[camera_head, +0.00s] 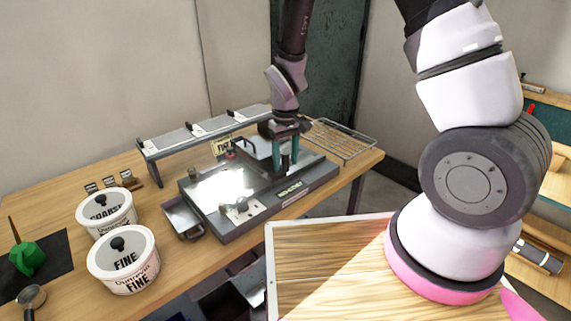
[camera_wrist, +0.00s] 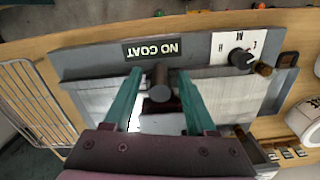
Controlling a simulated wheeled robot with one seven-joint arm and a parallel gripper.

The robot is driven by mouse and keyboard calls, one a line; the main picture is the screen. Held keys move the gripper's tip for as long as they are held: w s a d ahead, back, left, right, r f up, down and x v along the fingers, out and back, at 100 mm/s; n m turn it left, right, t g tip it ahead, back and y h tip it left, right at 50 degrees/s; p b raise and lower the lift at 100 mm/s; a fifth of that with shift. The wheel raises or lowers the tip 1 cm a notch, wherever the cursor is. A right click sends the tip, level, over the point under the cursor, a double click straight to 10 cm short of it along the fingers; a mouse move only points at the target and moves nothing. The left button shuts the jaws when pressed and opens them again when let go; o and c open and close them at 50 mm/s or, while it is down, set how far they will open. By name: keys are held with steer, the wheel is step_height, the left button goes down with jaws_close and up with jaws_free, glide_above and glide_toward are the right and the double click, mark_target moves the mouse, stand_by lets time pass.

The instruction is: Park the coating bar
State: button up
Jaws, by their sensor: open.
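The coating machine (camera_head: 258,200) is a grey flat-bed unit on the wooden table, with a bright reflection on its plate. My gripper (camera_head: 285,165) points down over its right part, with two teal fingers apart. A dark upright cylinder, apparently the coating bar's handle (camera_wrist: 160,84), stands between the fingers in the wrist view, with small gaps at both sides. A dark red block shows at its base. The bar itself is largely hidden by my gripper. A "NO COAT" label (camera_wrist: 152,50) and a dial (camera_wrist: 240,58) sit along the machine's edge.
A raised shelf (camera_head: 195,132) with plates stands behind the machine, and a wire rack (camera_head: 342,139) lies to its right. A small tray (camera_head: 183,218) and two white tubs, coarse (camera_head: 105,214) and fine (camera_head: 124,262), are on the left. A green object (camera_head: 27,257) is farther left.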

steer(key=shift+f, duration=0.9)
jaws_close()
stand_by(0.9)
